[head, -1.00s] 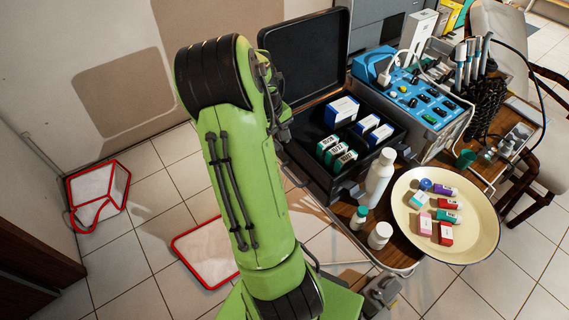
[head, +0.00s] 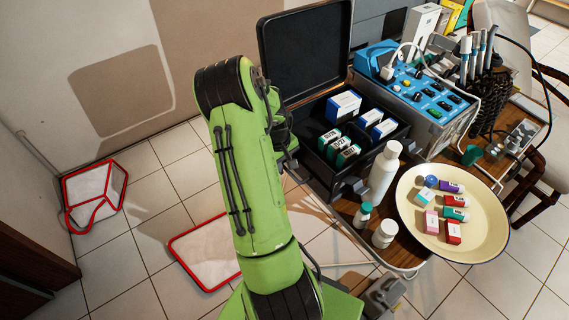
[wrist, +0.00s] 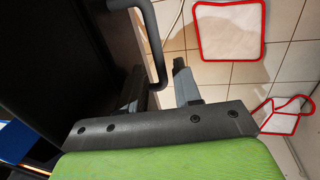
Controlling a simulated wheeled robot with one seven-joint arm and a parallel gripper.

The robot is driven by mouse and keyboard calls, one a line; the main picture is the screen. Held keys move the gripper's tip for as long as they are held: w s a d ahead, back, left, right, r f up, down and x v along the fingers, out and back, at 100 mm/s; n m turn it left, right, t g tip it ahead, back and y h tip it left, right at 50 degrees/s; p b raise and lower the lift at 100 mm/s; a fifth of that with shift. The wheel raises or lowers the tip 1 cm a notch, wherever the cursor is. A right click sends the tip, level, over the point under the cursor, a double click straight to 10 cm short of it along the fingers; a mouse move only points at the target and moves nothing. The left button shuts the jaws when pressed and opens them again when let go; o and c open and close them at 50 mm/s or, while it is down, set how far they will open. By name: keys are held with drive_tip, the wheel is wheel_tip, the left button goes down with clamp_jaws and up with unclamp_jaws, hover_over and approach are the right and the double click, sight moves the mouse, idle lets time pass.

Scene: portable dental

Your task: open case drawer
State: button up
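The black case (head: 318,172) stands on the wooden cart top, its lid (head: 305,55) raised and boxes inside. A dark handle shows low on its front side in the head view (head: 350,190). In the wrist view the dark case side (wrist: 50,60) fills the left, and a curved dark bar handle (wrist: 151,40) sticks out from it. My gripper (wrist: 163,85) is open, with a finger on each side of the handle's lower end. I cannot tell whether either finger touches it. In the head view my green arm hides most of the gripper, beside the case's left side.
White bottles (head: 383,172) stand close in front of the case. A cream round tray (head: 490,240) with small boxes is to their right. A blue device (head: 425,95) stands behind.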

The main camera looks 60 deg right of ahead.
clamp_jaws()
drive_tip(key=w+a, duration=0.4)
drive_tip(key=a, duration=0.5)
drive_tip(key=w+a, duration=0.5)
drive_tip(key=a, duration=0.5)
drive_tip(key=shift+w, duration=0.3)
drive_tip(key=shift+d, duration=0.1)
drive_tip(key=shift+o, duration=0.9)
unclamp_jaws()
